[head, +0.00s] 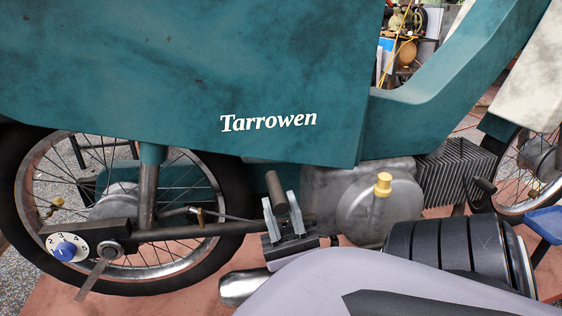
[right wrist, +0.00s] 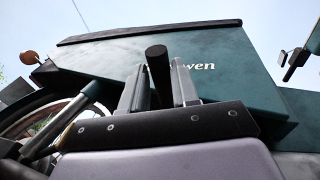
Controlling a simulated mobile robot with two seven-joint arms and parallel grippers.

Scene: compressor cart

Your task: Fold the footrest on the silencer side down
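The footrest (head: 276,188) is a short dark round peg low on the teal motorcycle, in front of the lower body panel. It points upward, tilted slightly left in the head view. My right gripper (head: 284,212) has its two light grey fingers on either side of the peg, close against it, with the peg's end sticking out past the tips. In the right wrist view the footrest (right wrist: 157,68) stands between the gripper's fingers (right wrist: 160,92). The peg's hinge is hidden by the gripper. A silver round end (head: 243,287) beside my arm may be the silencer. My left gripper is not in view.
The rear wheel (head: 208,256) and a numbered dial with a blue knob (head: 65,251) are at left. The round engine cover (head: 362,214) with a yellow cap (head: 383,184) and the finned cylinder (head: 452,172) are close at right. The teal body panel (head: 200,60) overhangs above.

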